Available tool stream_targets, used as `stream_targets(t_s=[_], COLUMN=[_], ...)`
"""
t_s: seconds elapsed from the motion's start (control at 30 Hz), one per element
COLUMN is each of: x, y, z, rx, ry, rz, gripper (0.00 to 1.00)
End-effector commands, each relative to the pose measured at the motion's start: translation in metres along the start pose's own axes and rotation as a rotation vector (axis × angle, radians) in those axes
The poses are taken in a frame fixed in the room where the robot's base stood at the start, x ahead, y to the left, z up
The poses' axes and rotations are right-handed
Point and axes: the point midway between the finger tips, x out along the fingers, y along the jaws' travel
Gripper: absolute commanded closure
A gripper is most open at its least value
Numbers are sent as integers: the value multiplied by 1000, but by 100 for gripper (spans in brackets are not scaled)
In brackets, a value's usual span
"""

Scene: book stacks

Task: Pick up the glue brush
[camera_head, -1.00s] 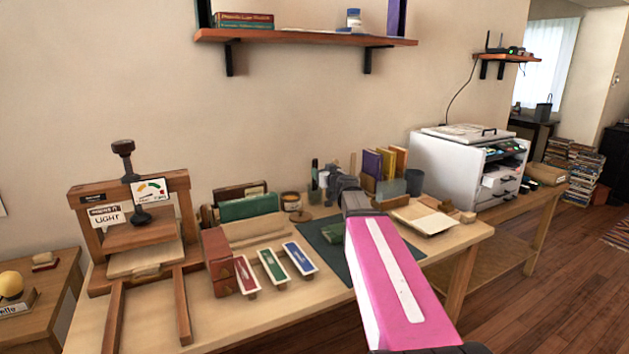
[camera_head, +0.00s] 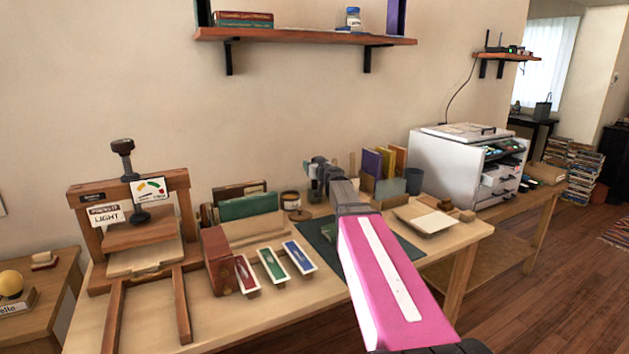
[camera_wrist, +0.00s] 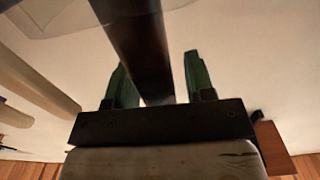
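My gripper (camera_head: 316,168) is over the back of the workbench, among upright tools by the wall. In the wrist view my gripper (camera_wrist: 160,82) has its two green fingers apart. A dark brown shaft (camera_wrist: 140,45) runs between them, with a gap visible on each side. It may be the glue brush's handle, but its end is out of view and I cannot tell for sure. In the head view my gripper and arm hide most of the upright tools, and I cannot pick out the glue brush there.
Pale rods (camera_wrist: 35,82) stand left in the wrist view. On the workbench (camera_head: 330,290) are a jar (camera_head: 290,200), colour-labelled trays (camera_head: 271,266), a wooden press (camera_head: 130,235), upright books (camera_head: 385,165), a grey cup (camera_head: 414,181) and a green mat (camera_head: 405,246). A shelf (camera_head: 300,37) hangs above.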

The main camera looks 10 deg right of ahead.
Motion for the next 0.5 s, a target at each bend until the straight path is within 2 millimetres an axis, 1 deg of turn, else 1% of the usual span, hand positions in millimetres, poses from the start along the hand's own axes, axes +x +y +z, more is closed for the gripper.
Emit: stream_targets(t_s=[0.03, 0.07, 0.1, 0.13, 0.5], x=[0, 0, 0, 0, 0], y=[0, 0, 0, 0, 0], z=[0, 0, 0, 0, -2], rx=[0, 0, 0, 0, 0], ry=[0, 0, 0, 0, 0], rz=[0, 0, 0, 0, 0], gripper=[69, 78, 91, 97, 97])
